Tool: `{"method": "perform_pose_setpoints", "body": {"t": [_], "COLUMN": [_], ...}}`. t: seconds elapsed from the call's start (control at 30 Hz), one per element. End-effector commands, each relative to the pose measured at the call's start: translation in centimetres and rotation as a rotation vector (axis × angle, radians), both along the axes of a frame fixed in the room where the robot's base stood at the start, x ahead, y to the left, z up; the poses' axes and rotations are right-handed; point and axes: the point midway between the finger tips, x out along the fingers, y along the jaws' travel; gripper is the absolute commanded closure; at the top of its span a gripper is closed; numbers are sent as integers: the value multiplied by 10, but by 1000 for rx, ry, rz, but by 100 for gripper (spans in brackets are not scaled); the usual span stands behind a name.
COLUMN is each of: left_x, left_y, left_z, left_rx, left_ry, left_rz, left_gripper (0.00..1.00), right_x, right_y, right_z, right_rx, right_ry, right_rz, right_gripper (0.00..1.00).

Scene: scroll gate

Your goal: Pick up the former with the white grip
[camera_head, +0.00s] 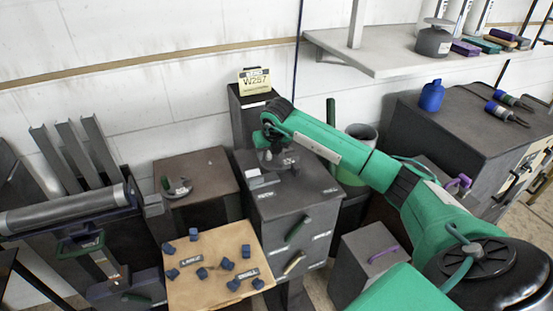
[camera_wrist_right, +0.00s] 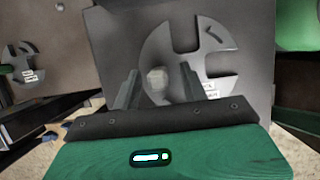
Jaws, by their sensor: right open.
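The grey notched former (camera_wrist_right: 215,45) fills the upper middle of the right wrist view, on top of a dark grey cabinet. Its round white grip (camera_wrist_right: 157,80) shows between the fingers of my right gripper (camera_wrist_right: 158,72). The fingers are open, one on each side of the grip; I cannot tell whether they touch it. In the head view my right gripper (camera_head: 267,140) reaches down over the back of the cabinet (camera_head: 292,203), and the former (camera_head: 290,160) is partly hidden below it. My left gripper is not in view.
A second former with a green grip (camera_head: 178,187) lies on a brown-topped box to the left. A tan board (camera_head: 217,262) with several dark blue blocks is in front. A tall dark post with a yellow W257 sign (camera_head: 255,81) stands behind my gripper.

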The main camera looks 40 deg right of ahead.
Motion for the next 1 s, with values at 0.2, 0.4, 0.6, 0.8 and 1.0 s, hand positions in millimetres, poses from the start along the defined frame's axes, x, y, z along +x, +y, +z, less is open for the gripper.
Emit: {"method": "perform_pose_setpoints", "body": {"t": [0.2, 0.4, 0.6, 0.8, 1.0], "left_x": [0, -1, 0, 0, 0], "left_y": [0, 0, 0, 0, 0], "left_z": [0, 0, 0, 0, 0], "left_rx": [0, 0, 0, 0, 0], "left_ry": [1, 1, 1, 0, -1], "left_rz": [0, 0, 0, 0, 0], "left_gripper": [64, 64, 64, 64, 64], "right_x": [0, 0, 0, 0, 0], "right_y": [0, 0, 0, 0, 0], "right_z": [0, 1, 1, 1, 1], "right_rx": [0, 0, 0, 0, 0], "right_ry": [0, 0, 0, 0, -1], "right_rz": [0, 0, -1, -1, -1], "right_gripper": [94, 100, 100, 100, 100]}}
